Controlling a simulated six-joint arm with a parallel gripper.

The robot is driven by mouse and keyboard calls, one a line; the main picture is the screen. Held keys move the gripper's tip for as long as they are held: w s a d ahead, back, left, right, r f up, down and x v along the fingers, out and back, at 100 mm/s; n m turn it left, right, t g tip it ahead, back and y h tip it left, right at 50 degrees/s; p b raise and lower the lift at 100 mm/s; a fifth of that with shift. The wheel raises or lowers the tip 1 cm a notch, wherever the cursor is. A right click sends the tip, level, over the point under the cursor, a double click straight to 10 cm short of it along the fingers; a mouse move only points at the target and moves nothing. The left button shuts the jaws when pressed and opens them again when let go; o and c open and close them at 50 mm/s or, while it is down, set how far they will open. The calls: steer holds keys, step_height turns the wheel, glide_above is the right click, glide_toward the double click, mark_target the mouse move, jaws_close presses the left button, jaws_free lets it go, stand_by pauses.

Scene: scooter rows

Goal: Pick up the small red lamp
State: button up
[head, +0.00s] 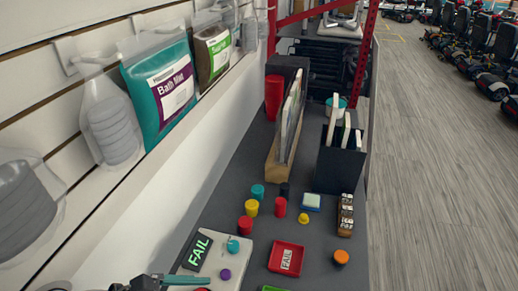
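Two small red cylinders stand on the dark bench: one (245,225) beside the grey panel, the other (280,207) a little further right and back. Either could be the small red lamp; I cannot tell which. A red bit (203,289) also shows at the bottom edge, mostly cut off. Part of what looks like my gripper (165,281), dark with a teal piece, shows at the bottom edge, nearer than the cylinders and apart from them. Its fingertips are not clear, so I cannot tell whether it is open or shut.
A panel (211,269) with a lit FAIL sign stands left. Behind are a wooden rack (272,159) and dark holder (338,168).

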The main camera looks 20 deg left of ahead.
steer(key=s+a+f+n+t+y, duration=0.3)
steer(key=s+a+f+n+t, duration=0.3)
steer(key=s+a+n, duration=0.35)
steer(key=shift+m, duration=0.35)
steer(key=x, duration=1.5)
steer(key=shift+w+a, duration=0.35)
jaws_close()
